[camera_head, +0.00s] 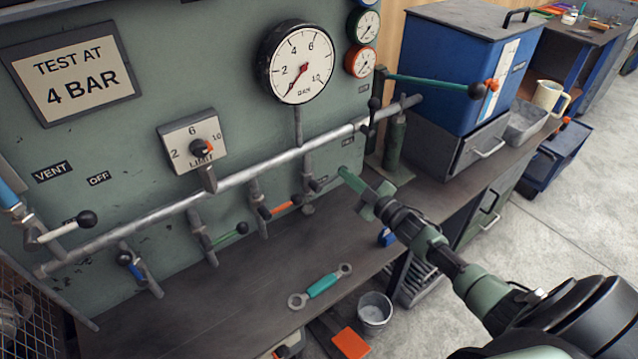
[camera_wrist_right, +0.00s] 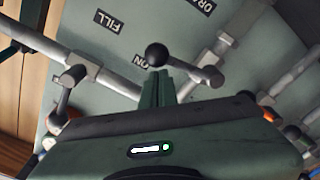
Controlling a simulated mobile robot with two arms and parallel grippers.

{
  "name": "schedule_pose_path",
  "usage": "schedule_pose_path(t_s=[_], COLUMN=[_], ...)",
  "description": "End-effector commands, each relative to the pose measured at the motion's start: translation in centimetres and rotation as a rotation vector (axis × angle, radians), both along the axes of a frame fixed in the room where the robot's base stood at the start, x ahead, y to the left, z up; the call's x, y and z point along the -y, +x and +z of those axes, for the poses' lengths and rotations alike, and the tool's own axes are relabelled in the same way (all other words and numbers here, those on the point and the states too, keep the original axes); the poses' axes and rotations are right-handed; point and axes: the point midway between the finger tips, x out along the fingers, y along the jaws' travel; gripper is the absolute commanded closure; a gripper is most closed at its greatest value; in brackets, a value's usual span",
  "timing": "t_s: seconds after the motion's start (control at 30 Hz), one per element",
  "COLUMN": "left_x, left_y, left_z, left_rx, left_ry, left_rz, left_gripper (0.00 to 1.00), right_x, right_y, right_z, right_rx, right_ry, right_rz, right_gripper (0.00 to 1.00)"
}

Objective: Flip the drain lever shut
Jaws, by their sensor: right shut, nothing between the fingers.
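My right gripper (camera_head: 343,172) is shut and empty in front of the right part of the green panel. In the right wrist view its closed fingers (camera_wrist_right: 157,88) point at a dark ball knob, just below it in the picture. This knob belongs to a lever (camera_wrist_right: 185,66) on a branch pipe near a cut-off label that appears to read DRAIN (camera_wrist_right: 205,8); an ON label is partly hidden behind the lever. Contact cannot be told. In the head view the matching branch (camera_head: 308,185) is small and its lever is hard to make out. My left gripper is not in view.
A grey main pipe (camera_head: 150,217) crosses the panel. An orange lever (camera_head: 284,207), green lever (camera_head: 230,236) and white lever (camera_head: 60,231) stand to the left. A FILL label (camera_wrist_right: 105,21) shows in the wrist view. A teal wrench (camera_head: 322,286) lies on the bench; a blue box stands at right.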

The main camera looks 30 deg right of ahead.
Motion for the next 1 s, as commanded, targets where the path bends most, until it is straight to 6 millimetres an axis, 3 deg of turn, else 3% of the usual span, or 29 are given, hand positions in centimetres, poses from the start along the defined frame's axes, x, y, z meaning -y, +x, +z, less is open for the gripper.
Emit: schedule_pose_path(t_s=[0.3,1.0], left_x=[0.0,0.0], left_y=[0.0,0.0], left_z=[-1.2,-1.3], left_rx=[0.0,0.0], left_ry=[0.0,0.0], left_rz=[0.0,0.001], left_gripper=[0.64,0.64], right_x=[0.5,0.6], right_y=[0.1,0.0], right_z=[-1.3,-1.5], right_rx=[-0.001,-0.005], right_ry=[-0.004,-0.006], right_rz=[-0.002,-0.004], right_gripper=[1.0,1.0])
